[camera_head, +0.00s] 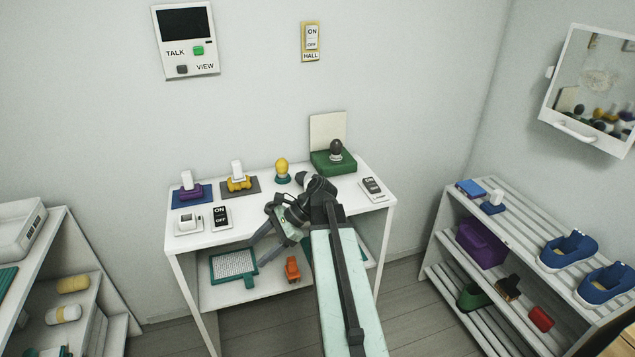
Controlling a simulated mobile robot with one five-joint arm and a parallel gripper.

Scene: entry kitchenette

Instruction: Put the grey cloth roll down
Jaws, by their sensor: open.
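My gripper (277,250) is at the front edge of the white table (225,238), over the opening of its lower shelf. Its jaws are open and point down and to the left. I see nothing held between them. I cannot make out a grey cloth roll anywhere; it may be hidden behind my arm, which covers the table's middle and part of its lower shelf.
The tabletop holds a yellow roll on a stand (239,182), a yellow knob (282,170), a green block (334,161) and switches. A teal-framed mesh tray (233,264) and an orange object (292,268) occupy the lower shelf. Racks flank both sides.

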